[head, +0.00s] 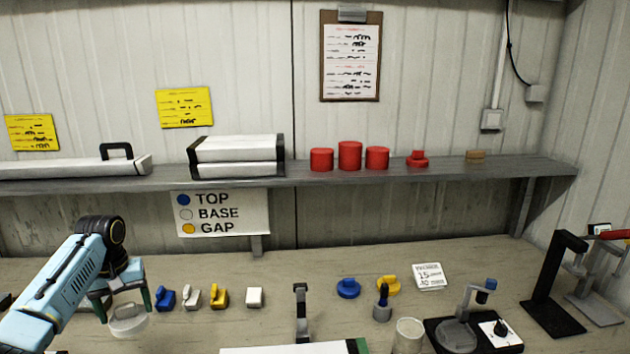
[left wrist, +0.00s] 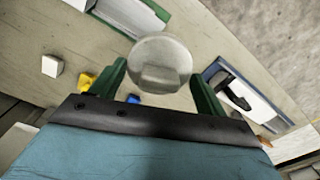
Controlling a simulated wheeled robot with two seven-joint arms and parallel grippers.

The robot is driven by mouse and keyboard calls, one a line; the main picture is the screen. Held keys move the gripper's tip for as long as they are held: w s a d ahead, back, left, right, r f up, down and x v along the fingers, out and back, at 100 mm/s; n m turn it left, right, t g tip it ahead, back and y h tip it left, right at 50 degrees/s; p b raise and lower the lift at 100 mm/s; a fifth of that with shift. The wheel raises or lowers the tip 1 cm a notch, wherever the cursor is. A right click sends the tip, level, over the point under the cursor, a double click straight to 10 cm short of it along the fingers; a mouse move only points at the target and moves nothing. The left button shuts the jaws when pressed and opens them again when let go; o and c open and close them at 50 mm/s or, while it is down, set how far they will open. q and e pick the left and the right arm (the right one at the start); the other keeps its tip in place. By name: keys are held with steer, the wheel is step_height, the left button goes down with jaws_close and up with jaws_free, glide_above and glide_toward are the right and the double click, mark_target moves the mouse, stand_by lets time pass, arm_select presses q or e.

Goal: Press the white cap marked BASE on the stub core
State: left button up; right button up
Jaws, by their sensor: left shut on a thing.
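My left gripper (head: 124,302) is shut on a round white cap (head: 128,321), held at the left above the bench. In the left wrist view the cap (left wrist: 162,62) shows as a pale disc with a raised tab, between the green fingers of the gripper (left wrist: 160,80). No lettering is readable on it. A sign (head: 221,213) pairs a white dot with BASE. A short speckled grey cylinder (head: 408,335) stands at the front right; I cannot tell whether it is the stub core. My right gripper is not in view.
Blue (head: 165,298), white (head: 191,297) and yellow (head: 219,296) clips and a white block (head: 255,297) lie right of the gripper. A white liner (head: 290,349) with a green end is at the front. A black stand (head: 555,285) is at the right.

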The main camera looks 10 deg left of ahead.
arm_select(q)
steer(key=s+d+r+m, duration=0.2)
steer(key=s+d, duration=0.1)
steer(key=d, duration=0.7)
steer(key=s+d+r+m, duration=0.2)
steer(key=s+d+m, duration=0.1)
steer(key=d, duration=0.8)
steer(key=s+d+r+m, duration=0.2)
steer(key=s+d, duration=0.1)
steer(key=d, duration=0.7)
step_height(320, 180, down, 22)
steer(key=b, duration=2.2)
steer(key=shift+d+r, duration=0.15)
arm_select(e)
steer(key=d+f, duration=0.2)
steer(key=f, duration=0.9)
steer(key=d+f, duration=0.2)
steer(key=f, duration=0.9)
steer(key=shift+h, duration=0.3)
